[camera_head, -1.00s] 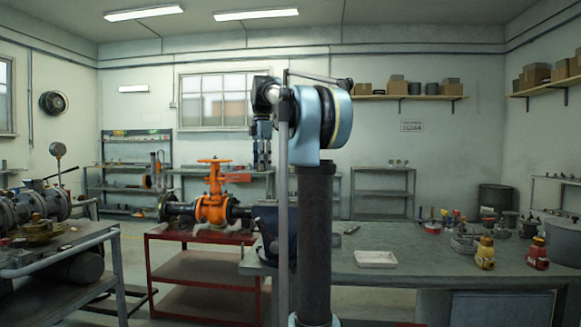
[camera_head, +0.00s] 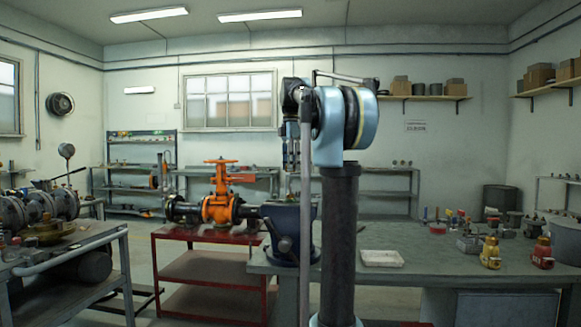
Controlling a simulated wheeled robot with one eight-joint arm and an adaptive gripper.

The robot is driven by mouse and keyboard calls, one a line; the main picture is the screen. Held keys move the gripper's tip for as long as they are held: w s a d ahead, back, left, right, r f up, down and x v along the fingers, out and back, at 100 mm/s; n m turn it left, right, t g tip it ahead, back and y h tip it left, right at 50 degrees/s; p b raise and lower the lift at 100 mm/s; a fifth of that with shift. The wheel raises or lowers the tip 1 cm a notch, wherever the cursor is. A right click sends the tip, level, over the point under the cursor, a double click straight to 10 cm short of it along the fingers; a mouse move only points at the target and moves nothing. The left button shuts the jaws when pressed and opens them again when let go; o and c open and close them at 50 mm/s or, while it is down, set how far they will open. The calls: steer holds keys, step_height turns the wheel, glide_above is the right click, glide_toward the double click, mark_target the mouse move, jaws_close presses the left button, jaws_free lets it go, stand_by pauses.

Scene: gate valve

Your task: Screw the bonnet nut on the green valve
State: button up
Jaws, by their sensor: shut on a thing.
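My gripper (camera_head: 291,168) hangs pointing down from my arm, left of my dark column and above the blue bench vise (camera_head: 288,226). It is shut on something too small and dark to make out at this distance. No green valve shows clearly; my arm and column hide part of the bench and vise. I cannot pick out a bonnet nut.
An orange gate valve (camera_head: 219,206) stands on a red cart (camera_head: 205,269) left of the bench. The grey bench (camera_head: 425,262) carries a white tray (camera_head: 381,258), a yellow valve (camera_head: 490,252) and a red valve (camera_head: 542,252). The bench around the tray is clear.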

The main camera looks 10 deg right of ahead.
mark_target(291, 186)
steer(key=shift+a+f, duration=0.1)
steer(key=shift+f, duration=0.05)
steer(key=shift+f, duration=1.75)
stand_by(0.9)
steer(key=shift+f, duration=2.5)
stand_by(2.8)
